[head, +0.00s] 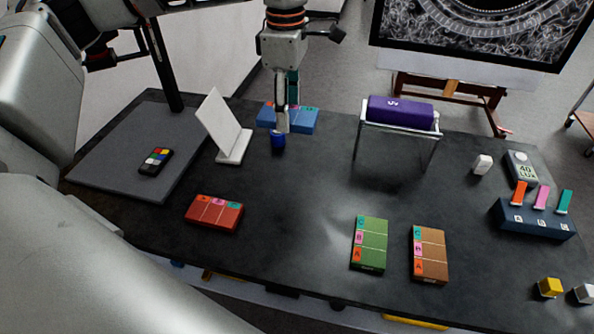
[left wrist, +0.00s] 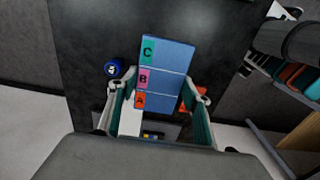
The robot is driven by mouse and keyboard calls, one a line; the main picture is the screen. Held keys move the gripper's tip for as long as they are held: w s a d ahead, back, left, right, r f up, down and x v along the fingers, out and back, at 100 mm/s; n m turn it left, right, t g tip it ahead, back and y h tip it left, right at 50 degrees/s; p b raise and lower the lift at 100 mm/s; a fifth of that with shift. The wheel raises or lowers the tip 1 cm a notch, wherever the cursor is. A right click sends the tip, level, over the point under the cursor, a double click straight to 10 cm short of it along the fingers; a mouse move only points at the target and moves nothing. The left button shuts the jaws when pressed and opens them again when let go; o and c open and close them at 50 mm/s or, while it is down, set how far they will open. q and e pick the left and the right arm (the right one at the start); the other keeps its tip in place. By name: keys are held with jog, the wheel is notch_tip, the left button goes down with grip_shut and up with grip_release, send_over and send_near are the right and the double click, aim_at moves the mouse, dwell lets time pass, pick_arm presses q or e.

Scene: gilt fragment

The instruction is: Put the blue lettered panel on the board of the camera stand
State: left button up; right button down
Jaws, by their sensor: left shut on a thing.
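The blue lettered panel (head: 304,121) is at the back middle of the dark table in the head view. In the left wrist view the panel (left wrist: 168,72) shows letters C, B and A on green, pink and orange tabs. My left gripper (head: 283,128) points down at it, with its fingers (left wrist: 157,98) on both sides, shut on it. I cannot tell whether the panel is clear of the table. The camera stand's grey board (head: 110,130) lies at the left, its dark column (head: 163,65) rising at the back. My right gripper is not in view.
A small colour chart (head: 156,161) lies on the board. A tilted white card (head: 220,122) stands between board and panel. A blue cylinder (head: 278,142) is close to the gripper. Red (head: 214,213), green (head: 370,244) and orange (head: 429,255) panels lie nearer. A rack holds a purple roll (head: 402,112).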

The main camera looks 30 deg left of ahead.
aim_at(290, 180)
pick_arm(q)
notch_tip(290, 180, down, 18)
jog(key=shift+f, duration=0.25)
dwell(0.3)
jog(key=shift+f, duration=0.2)
jog(key=o, duration=1.2)
jog(key=shift+c, duration=0.2)
jog(key=shift+r, duration=0.1)
